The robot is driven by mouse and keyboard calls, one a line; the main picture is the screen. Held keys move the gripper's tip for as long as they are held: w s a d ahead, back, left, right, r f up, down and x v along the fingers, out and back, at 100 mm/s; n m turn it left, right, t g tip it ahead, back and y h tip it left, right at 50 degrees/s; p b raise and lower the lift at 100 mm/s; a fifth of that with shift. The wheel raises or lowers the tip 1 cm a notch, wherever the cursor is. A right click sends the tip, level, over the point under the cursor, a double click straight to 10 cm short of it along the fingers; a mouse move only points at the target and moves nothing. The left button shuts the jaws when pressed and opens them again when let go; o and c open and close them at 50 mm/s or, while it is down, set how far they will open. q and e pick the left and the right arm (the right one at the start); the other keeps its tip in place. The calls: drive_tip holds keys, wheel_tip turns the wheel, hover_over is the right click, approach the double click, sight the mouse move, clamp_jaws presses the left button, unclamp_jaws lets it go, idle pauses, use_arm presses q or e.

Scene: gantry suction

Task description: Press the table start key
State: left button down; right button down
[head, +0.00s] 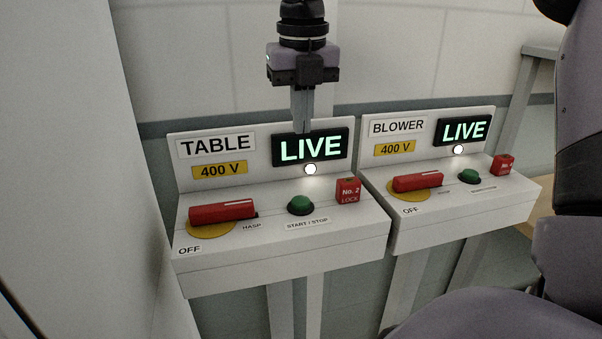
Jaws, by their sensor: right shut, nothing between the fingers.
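The table box (235,265) is white, with a "TABLE" label (215,146) on its upright back panel. Its start key is a green round button (300,204) above a "START / STOP" label (307,223). My right gripper (302,128) points down with its fingers together and nothing between them. In the picture its fingertips overlap the top of the table's lit "LIVE" sign (311,149), above the green button and apart from it. The button is fully in view. My left gripper is not in view.
A red handle (222,211) on a yellow disc points along the box, near "OFF". A red "No. 2 LOCK" block (348,191) stands right of the button. The similar blower box (455,222) has its own green button (468,176) and lit sign. My arm fills the right edge.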

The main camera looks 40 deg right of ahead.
sight(301, 201)
drive_tip(key=f, duration=0.4)
drive_tip(key=f+p, duration=0.1)
drive_tip(key=f, duration=0.4)
drive_tip(key=w+f, duration=0.1)
drive_tip(key=f, duration=0.4)
drive_tip(key=shift+d, duration=0.4)
